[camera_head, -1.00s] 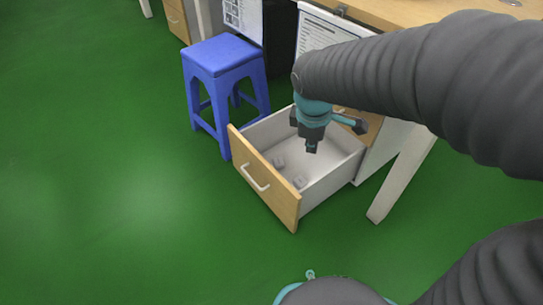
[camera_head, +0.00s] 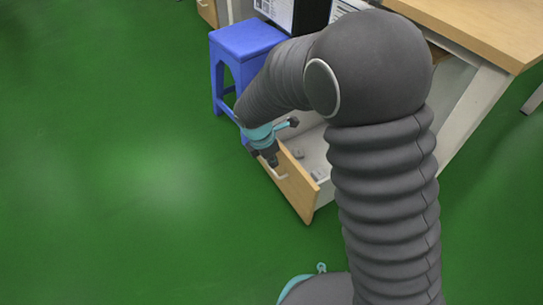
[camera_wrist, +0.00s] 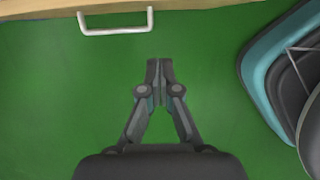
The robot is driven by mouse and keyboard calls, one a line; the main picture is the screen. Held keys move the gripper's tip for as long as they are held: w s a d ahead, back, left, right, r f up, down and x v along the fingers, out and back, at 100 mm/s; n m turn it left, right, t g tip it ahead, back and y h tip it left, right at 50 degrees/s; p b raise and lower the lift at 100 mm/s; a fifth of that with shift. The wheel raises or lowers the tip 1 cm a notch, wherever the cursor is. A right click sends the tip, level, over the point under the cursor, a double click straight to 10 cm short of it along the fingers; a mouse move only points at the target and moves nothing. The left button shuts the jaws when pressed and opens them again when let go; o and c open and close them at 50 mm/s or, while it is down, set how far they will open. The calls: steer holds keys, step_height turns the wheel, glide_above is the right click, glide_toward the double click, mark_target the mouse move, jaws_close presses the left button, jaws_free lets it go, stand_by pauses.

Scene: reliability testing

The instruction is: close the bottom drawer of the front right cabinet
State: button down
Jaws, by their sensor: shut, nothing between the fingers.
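The bottom drawer (camera_head: 300,188) of the cabinet is pulled open, with a wooden front and a white handle (camera_head: 283,174). Several small grey objects lie inside it. My gripper (camera_head: 272,162) is shut and empty, pointing down at the drawer front near the handle. In the wrist view the shut fingertips (camera_wrist: 160,64) are over green floor, outside the drawer front (camera_wrist: 185,6). The white handle (camera_wrist: 116,30) is up and to the left of them, apart in that picture. My arm hides most of the cabinet body in the head view.
A blue stool (camera_head: 240,55) stands close behind the drawer on the left. A wooden desk top (camera_head: 480,28) with a pale slanted leg (camera_head: 470,120) is at the right. The green floor (camera_head: 120,170) to the left and front is clear.

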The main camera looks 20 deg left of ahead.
steer(key=w+d+f+b, duration=0.1)
steer(key=w+d+f, duration=0.2)
steer(key=w+f, duration=0.1)
steer(key=shift+d+f, duration=0.25)
steer(key=shift+f, duration=0.45)
